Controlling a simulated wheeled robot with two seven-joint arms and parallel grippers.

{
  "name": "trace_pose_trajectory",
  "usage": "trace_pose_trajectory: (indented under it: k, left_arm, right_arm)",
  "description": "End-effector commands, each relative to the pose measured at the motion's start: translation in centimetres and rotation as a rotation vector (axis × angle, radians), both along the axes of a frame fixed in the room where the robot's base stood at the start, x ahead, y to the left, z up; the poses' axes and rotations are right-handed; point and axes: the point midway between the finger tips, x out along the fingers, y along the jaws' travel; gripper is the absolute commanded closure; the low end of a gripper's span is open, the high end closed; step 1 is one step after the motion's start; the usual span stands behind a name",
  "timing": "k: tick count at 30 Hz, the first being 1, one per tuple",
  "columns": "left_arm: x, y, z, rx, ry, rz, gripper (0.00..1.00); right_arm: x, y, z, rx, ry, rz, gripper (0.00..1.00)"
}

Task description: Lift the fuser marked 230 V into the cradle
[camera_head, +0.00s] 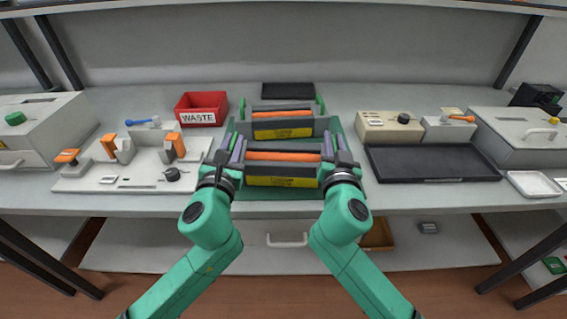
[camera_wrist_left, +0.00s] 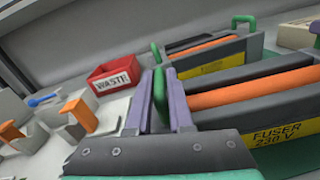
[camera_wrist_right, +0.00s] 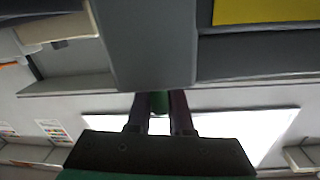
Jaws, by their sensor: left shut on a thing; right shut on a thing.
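The near fuser (camera_head: 283,169) is a dark grey block with an orange roller and a yellow label. In the left wrist view its label reads FUSER 230 V (camera_wrist_left: 275,134). My left gripper (camera_head: 235,150) is shut on its left green handle (camera_wrist_left: 160,92). My right gripper (camera_head: 333,150) is shut on its right green handle (camera_wrist_right: 158,102). The fuser is level over the green mat (camera_head: 285,195); I cannot tell whether it touches it. A similar fuser (camera_head: 283,123) stands behind it. A pale fixture with orange levers (camera_head: 130,178) lies at left; I cannot tell whether it is the cradle.
A red WASTE bin (camera_head: 202,109) stands back left. A black tray (camera_head: 430,163) lies at right, with beige boxes (camera_head: 390,127) behind it. A black pad (camera_head: 288,91) lies at the back. Grey machines stand at both ends. A shelf edge runs above.

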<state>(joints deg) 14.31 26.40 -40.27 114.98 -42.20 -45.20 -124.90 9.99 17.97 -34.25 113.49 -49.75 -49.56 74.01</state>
Motion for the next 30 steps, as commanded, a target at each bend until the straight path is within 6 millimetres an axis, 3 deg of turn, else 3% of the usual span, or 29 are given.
trace_pose_trajectory:
  k: [17,30]
  left_arm:
    - [0.0,0.1,0.6,0.002,-0.004,0.001,1.0]
    - [0.0,0.0,5.4,0.002,-0.004,0.001,1.0]
  right_arm:
    - [0.0,-0.1,0.6,0.002,-0.004,-0.003,1.0]
    - [0.0,-0.1,5.5,0.001,-0.005,-0.003,1.0]
